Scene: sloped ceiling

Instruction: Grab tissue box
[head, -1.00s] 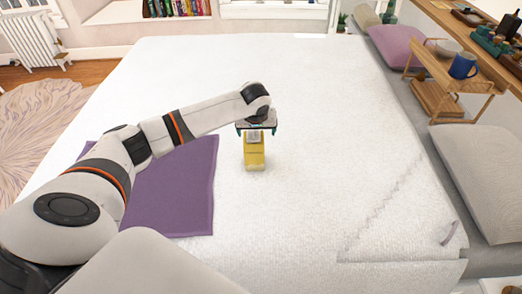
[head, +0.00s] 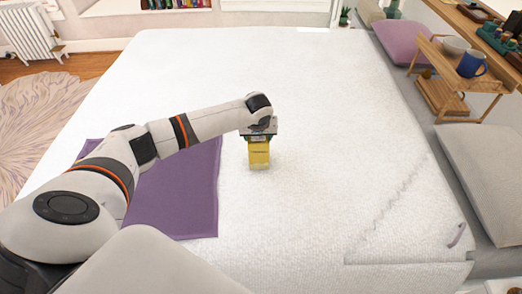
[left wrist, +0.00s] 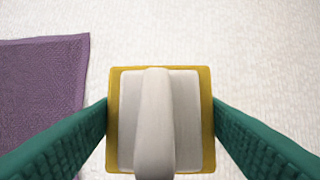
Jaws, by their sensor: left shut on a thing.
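The tissue box (head: 259,153) is yellow and stands upright on the white bed in the head view. In the left wrist view I look down on its yellow rim (left wrist: 160,71) and the white tissue (left wrist: 155,115) on top. My left gripper (head: 259,137) comes down over the box from above. Its two green fingers press on opposite sides of the box in the left wrist view (left wrist: 160,125), so it is shut on the box. I cannot tell whether the box's base is off the bed. My right gripper is not in view.
A purple cloth (head: 180,190) lies on the bed (head: 330,120) left of the box, partly behind my left arm. The bed around the box is otherwise clear. Grey cushions (head: 485,165) and a wooden rack with a blue mug (head: 471,64) are at the right.

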